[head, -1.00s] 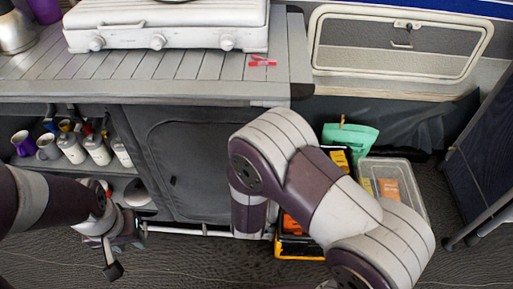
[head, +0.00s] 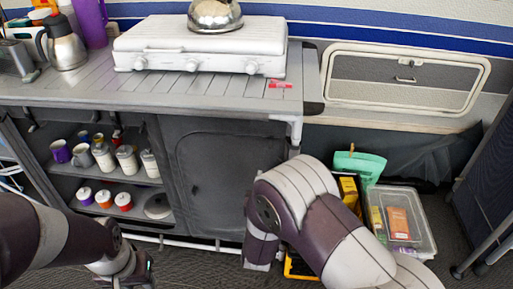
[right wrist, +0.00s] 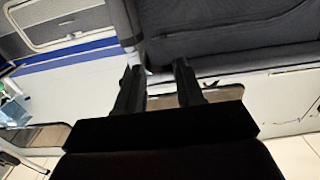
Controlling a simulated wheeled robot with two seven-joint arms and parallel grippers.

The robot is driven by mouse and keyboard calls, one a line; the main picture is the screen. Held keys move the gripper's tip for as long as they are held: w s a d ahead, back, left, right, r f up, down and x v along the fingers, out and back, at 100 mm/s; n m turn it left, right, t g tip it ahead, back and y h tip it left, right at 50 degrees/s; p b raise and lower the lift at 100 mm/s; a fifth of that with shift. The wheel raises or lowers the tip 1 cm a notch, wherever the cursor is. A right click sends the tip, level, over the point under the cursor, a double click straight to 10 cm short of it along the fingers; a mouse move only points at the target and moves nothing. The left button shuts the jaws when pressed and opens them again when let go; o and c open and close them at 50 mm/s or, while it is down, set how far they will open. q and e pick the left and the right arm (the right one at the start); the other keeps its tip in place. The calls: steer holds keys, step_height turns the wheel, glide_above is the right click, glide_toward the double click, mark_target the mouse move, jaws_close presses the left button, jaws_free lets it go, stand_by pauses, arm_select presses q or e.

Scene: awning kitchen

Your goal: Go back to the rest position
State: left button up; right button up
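My left gripper (head: 134,272) is low at the left of the head view, in front of the shelf unit; its fingers are partly cut off by the bottom edge, and I cannot tell how far apart they are. My right arm crosses the middle right of the head view, and its gripper is out of that view. In the right wrist view my right gripper (right wrist: 160,85) shows two dark fingers apart with nothing between them. It points toward a grey seat or cushion and a pale panel.
A grey counter (head: 200,92) carries a white stove (head: 200,48) with a kettle (head: 215,14). Shelves (head: 150,180) below hold mugs and jars. A clear bin (head: 428,235) and a yellow-and-black crate (head: 300,268) stand on the floor near my right arm. A dark panel (head: 490,185) stands at the right.

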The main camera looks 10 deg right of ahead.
steer(key=s+a+f+n+g+y, duration=0.2)
steer(key=s+f+g+y, duration=0.15)
steer(key=f+g, duration=0.2)
steer(key=s+a+f+n+g+y, duration=0.1)
steer(key=s+a+f+g+y, duration=0.1)
steer(key=s+a+f+g, duration=0.3)
steer(key=s+d+r+n+g, duration=0.1)
steer(key=s+d+r+g, duration=0.2)
steer(key=s+d, duration=0.3)
steer(key=s+d+r+n+g, duration=0.1)
steer(key=s+d+r+g, duration=0.25)
steer(key=s, duration=0.45)
step_height(320, 180, up, 33)
steer(key=w+d+m+t+p, duration=0.1)
steer(key=d+p, duration=0.1)
steer(key=p, duration=2.9)
steer(key=shift+w+d, duration=0.2)
steer(key=shift+d, duration=0.15)
